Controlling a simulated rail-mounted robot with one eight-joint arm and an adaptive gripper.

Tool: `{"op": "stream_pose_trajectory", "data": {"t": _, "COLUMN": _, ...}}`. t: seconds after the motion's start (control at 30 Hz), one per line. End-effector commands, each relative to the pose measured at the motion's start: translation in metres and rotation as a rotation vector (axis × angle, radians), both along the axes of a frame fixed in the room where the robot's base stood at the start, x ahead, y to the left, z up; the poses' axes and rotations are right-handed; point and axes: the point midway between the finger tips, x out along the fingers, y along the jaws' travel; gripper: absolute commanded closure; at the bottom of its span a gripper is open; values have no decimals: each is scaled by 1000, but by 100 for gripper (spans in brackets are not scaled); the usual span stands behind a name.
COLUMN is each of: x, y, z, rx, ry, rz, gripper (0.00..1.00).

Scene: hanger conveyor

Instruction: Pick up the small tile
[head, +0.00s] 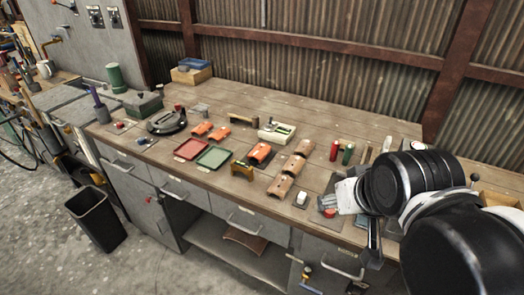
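Several curved clay tiles lie on the wooden workbench. Two small orange tiles, a left one (202,128) and a right one (220,132), lie behind the red and green trays. Another orange tile (260,151) rests on a dark and yellow stand (243,169). Larger brown tiles (292,164) lie in a row to its right. I cannot tell which one is meant by the small tile. My gripper (373,252) is at the right, over the bench's front edge and apart from all these tiles. My arm partly hides it, and its opening does not show.
A red tray (191,149) and a green tray (214,157) sit near the front edge. A black round object (167,122) is at the left. Red (335,150) and green (348,153) cylinders stand near the arm.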

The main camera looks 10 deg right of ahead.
Motion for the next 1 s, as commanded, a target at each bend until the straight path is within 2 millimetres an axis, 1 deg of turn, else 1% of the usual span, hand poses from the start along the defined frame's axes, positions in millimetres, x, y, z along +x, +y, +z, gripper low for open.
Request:
{"op": "stream_pose_trajectory", "data": {"t": 0.37, "x": 0, "y": 0, "z": 0, "rx": 0, "ry": 0, "rz": 0, "gripper": 57}}
{"op": "stream_pose_trajectory", "data": {"t": 0.5, "x": 0, "y": 0, "z": 0, "rx": 0, "ry": 0, "rz": 0, "gripper": 38}}
{"op": "stream_pose_trajectory", "data": {"t": 0.57, "x": 0, "y": 0, "z": 0, "rx": 0, "ry": 0, "rz": 0, "gripper": 32}}
{"op": "stream_pose_trajectory", "data": {"t": 0.87, "x": 3, "y": 0, "z": 3, "rx": -8, "ry": 4, "rz": 11, "gripper": 32}}
{"op": "stream_pose_trajectory", "data": {"t": 0.97, "x": 14, "y": 0, "z": 12, "rx": -36, "ry": 16, "rz": 52, "gripper": 32}}
{"op": "stream_pose_trajectory", "data": {"t": 1.0, "x": 20, "y": 0, "z": 17, "rx": -54, "ry": 25, "rz": 78, "gripper": 32}}
